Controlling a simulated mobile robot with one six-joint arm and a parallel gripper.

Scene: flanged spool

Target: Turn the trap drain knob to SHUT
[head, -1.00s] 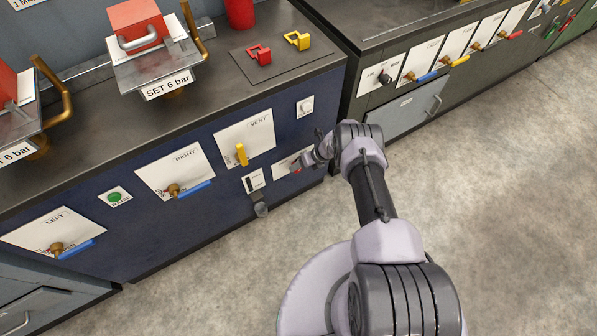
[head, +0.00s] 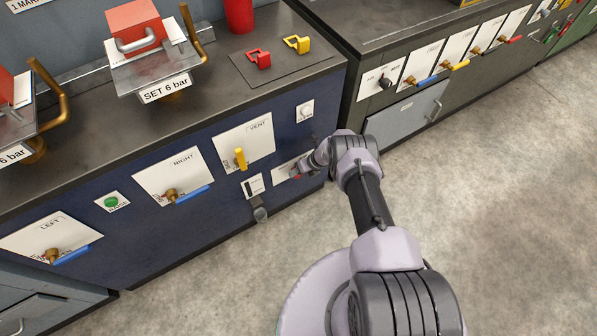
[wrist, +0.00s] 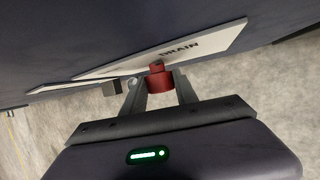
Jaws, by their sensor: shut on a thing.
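The trap drain knob (wrist: 160,82) is a small red knob on a white plate (wrist: 210,48) marked DRAIN, in the wrist view. My gripper (wrist: 160,90) is shut on the knob, with one finger on each side of it. In the head view the knob (head: 296,177) is a small red patch beside my gripper (head: 302,170), low on the right part of the blue cabinet front. The gripper and arm cover part of the plate (head: 284,172). I cannot read the SHUT mark or the knob's setting.
A round white fitting (head: 305,111) is above. A grey cabinet (head: 405,103) stands to the right. The floor (head: 480,220) in front is clear.

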